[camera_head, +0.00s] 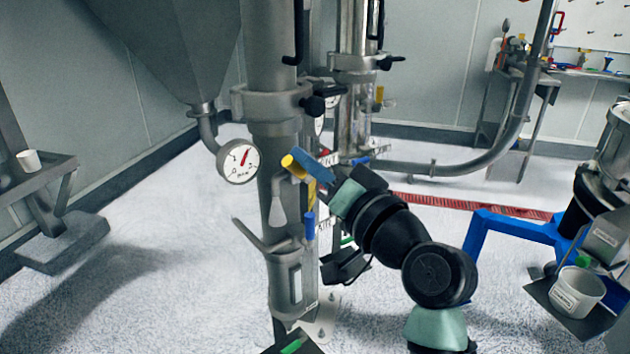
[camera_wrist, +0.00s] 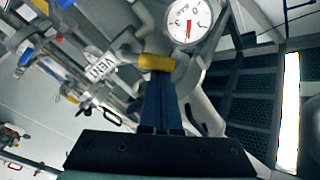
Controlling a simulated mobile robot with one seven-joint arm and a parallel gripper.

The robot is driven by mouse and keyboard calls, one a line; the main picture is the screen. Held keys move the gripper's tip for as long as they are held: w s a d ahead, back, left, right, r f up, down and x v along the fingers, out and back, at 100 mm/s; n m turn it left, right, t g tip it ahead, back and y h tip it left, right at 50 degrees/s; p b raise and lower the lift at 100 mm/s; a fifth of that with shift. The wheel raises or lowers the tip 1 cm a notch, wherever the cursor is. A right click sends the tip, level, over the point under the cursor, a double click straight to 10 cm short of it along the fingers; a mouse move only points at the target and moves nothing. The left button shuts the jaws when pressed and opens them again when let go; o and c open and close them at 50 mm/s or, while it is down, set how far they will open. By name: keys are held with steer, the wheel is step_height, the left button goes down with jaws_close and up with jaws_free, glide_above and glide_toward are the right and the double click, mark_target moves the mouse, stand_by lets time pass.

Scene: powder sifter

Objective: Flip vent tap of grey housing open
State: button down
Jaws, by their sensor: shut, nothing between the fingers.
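The grey housing (camera_head: 275,215) is a tall metal column standing in the middle of the head view. In the wrist view the yellow handle (camera_wrist: 156,62) lies crosswise at my fingertips, beside a white tag reading VENT (camera_wrist: 100,67). My gripper (camera_head: 301,155) reaches in from the right with its blue fingers together. Its fingertips (camera_wrist: 160,78) are at the yellow handle, touching or nearly touching. The fingers hide part of the tap, so I cannot tell its exact angle.
The gauge (camera_head: 239,161) is close to the left of the handle. A blue handle (camera_head: 309,226) hangs lower on the column. A second steel column (camera_head: 355,115) and a curved pipe (camera_head: 470,165) stand behind.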

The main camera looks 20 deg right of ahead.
mark_target(288, 157)
steer(key=n+b, duration=0.1)
steer(key=a+f+n+b, duration=0.1)
steer(key=b, duration=0.1)
steer(key=n+b, duration=0.1)
steer(key=n, duration=0.1)
steer(key=shift+s+a+f+y+b, duration=0.2)
steer(key=shift+s+f+y+b, duration=0.1)
steer(key=shift+y+b, duration=0.1)
steer(key=n+b, duration=0.2)
steer(key=n, duration=0.1)
steer(key=a+f+n+b, duration=0.1)
steer(key=b, duration=0.1)
steer(key=shift+s+y, duration=0.1)
steer(key=shift+y, duration=0.3)
steer(key=r+p, duration=0.3)
steer(key=r, duration=0.1)
steer(key=shift+w+a, duration=0.2)
steer(key=shift+w, duration=0.15)
steer(key=v, duration=1)
steer(key=shift+d, duration=0.2)
steer(key=shift+f, duration=0.1)
